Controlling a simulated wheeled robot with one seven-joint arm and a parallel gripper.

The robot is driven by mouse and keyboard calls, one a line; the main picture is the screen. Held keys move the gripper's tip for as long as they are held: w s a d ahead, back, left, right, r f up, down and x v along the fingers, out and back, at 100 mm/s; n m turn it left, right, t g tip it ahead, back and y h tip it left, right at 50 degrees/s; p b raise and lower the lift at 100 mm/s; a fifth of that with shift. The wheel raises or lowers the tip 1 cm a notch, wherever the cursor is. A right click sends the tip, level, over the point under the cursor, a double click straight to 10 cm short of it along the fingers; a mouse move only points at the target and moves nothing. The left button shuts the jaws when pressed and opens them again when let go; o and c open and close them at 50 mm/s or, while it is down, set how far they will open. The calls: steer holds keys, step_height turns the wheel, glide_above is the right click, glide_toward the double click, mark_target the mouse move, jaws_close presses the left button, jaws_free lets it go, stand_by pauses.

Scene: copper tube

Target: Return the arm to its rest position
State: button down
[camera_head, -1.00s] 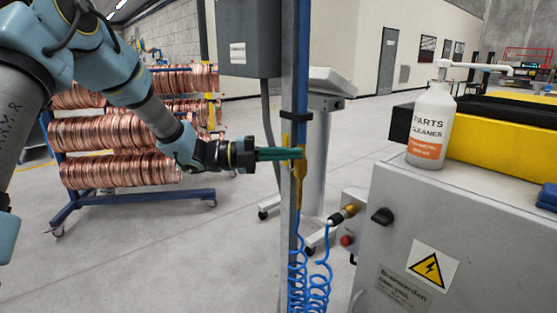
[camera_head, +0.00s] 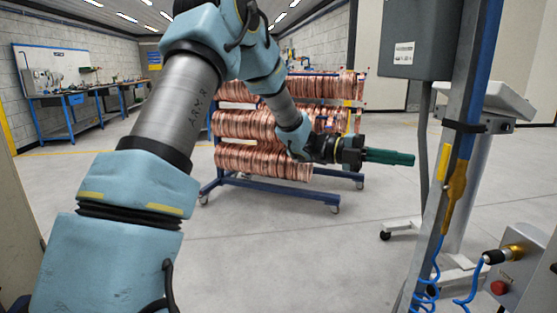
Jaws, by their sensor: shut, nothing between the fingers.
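My arm rises from the lower left of the head view, bends at the top and reaches down to the right. My gripper (camera_head: 390,157) has dark green fingers that lie together, pointing right, with nothing between them. It is held in the air in front of the copper tube rack. A grey and blue post (camera_head: 460,140) stands to the right of the fingertips, with a visible gap between them in the picture.
The copper coils (camera_head: 262,158) hang on a blue wheeled rack (camera_head: 280,190) behind my forearm. A yellow tool (camera_head: 455,190) with a blue coiled hose hangs on the post. A grey box (camera_head: 418,40) is at upper right. A workbench (camera_head: 80,105) stands far left. Open floor lies below my gripper.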

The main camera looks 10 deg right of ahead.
steer(key=w+a+f+n+t, duration=0.1)
steer(key=w+a+n+t, duration=0.3)
steer(key=w+n+t, duration=0.45)
steer(key=w+a+f+n+t, duration=0.1)
steer(key=w+a+n+t, duration=0.3)
steer(key=w+n+t, duration=0.45)
steer(key=w+a+f+n+t+y+p, duration=0.1)
steer(key=w+a+n+y, duration=0.15)
steer(key=a+n, duration=0.2)
steer(key=w+a+f+n+t+y, duration=0.2)
steer(key=w+a+n, duration=0.1)
steer(key=a, duration=0.3)
steer(key=s+a+f+n+y, duration=0.1)
steer(key=s+a+n+y, duration=0.15)
steer(key=a, duration=0.35)
steer(key=s+a+f+n+g+y, duration=0.1)
steer(key=a+f+n+y, duration=0.1)
steer(key=a+n, duration=0.25)
steer(key=s+a+f+n+y, duration=0.1)
steer(key=a+n+y, duration=0.15)
steer(key=a, duration=0.45)
steer(key=s+a+f+n+g+y, duration=0.1)
steer(key=s+a+n, duration=0.3)
steer(key=s, duration=0.4)
steer(key=s+a+f+n+g+y, duration=0.1)
steer(key=s+a+n+g, duration=0.3)
steer(key=s, duration=0.4)
steer(key=shift+a+f+n+p, duration=0.35)
steer(key=shift+f+n+p, duration=0.15)
steer(key=shift+f, duration=0.25)
